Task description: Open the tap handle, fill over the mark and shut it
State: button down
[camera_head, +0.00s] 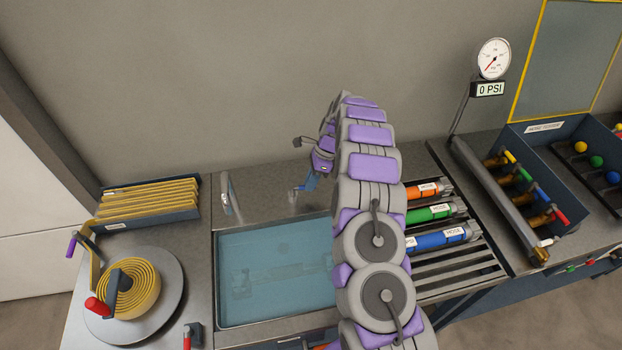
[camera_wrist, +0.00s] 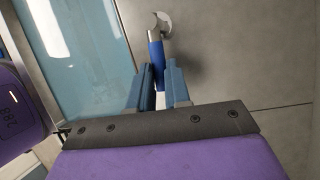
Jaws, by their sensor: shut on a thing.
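The tap handle (camera_wrist: 156,52) is a blue lever on a round metal base, behind the basin. In the wrist view my gripper (camera_wrist: 159,88) has its two blue fingers on either side of the lever's near end, shut on it. In the head view my gripper (camera_head: 305,186) is at the basin's back edge, partly hidden by my arm. The metal spout (camera_head: 227,194) stands at the basin's back left. The basin (camera_head: 217,285) holds clear bluish water, also seen in the wrist view (camera_wrist: 95,40). I cannot make out a fill mark or any flow from the spout.
A yellow hose coil (camera_head: 135,286) and a hose rack (camera_head: 150,196) are on the left. Labelled orange, green (camera_head: 430,213) and blue hose tubes lie on slats to the right. A gauge (camera_head: 494,60) reads 0 PSI. My arm covers the basin's right side.

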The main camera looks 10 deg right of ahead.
jog(key=shift+w+n+g+p, duration=0.3)
jog(key=shift+w+n+p, duration=0.15)
jog(key=shift+n, duration=0.25)
jog(key=c, duration=1.1)
grip_release()
jog(key=p+v, duration=0.7)
jog(key=v, duration=1)
jog(key=shift+w+a+r, duration=0.1)
jog(key=shift+w+r, duration=0.05)
jog(key=shift+r, duration=0.1)
